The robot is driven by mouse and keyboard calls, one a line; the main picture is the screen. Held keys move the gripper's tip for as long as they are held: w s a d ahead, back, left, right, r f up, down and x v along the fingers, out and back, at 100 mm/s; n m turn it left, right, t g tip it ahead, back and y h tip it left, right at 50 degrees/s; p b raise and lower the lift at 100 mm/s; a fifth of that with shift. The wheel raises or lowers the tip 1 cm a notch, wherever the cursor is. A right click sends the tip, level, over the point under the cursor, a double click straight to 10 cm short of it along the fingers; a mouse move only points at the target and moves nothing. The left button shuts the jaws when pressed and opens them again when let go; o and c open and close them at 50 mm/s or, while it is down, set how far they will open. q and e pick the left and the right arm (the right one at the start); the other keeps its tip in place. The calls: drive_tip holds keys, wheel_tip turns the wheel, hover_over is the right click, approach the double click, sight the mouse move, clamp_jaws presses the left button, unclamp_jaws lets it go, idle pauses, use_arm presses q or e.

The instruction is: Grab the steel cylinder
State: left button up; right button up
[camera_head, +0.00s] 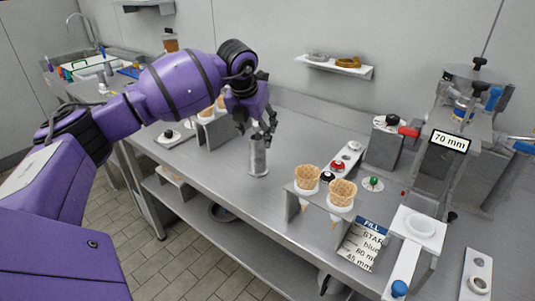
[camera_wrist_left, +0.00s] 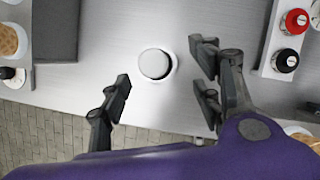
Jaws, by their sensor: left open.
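The steel cylinder (camera_head: 258,157) stands upright on the steel counter (camera_head: 213,166) in the head view. In the left wrist view its round top (camera_wrist_left: 154,63) shows from above, between the lines of the two finger sides and a little beyond the tips. My left gripper (camera_head: 262,134) is open and empty, pointing down just above the cylinder's top. In the left wrist view the left gripper's fingers (camera_wrist_left: 163,92) are spread wide, one on each side of the cylinder. I cannot tell whether any finger touches it. My right gripper is not in view.
A holder with two waffle cones (camera_head: 325,187) stands right of the cylinder, near a strip with red and black knobs (camera_head: 338,165). Another cone holder (camera_head: 213,128) stands behind to the left. A press with a "70 mm" sign (camera_head: 449,141) is at the right.

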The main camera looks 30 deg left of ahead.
sight(257, 146)
use_arm(q)
drive_tip(key=shift+w+f, duration=0.1)
drive_tip(key=shift+f, duration=0.3)
drive_tip(key=shift+a+f, duration=0.2)
drive_tip(key=shift+f, duration=0.85)
drive_tip(key=x, duration=0.4)
drive_tip(key=shift+w+r+p, duration=0.1)
drive_tip(key=shift+p, duration=0.3)
drive_tip(key=shift+a, duration=0.1)
clamp_jaws()
drive_tip(key=shift+w, duration=0.1)
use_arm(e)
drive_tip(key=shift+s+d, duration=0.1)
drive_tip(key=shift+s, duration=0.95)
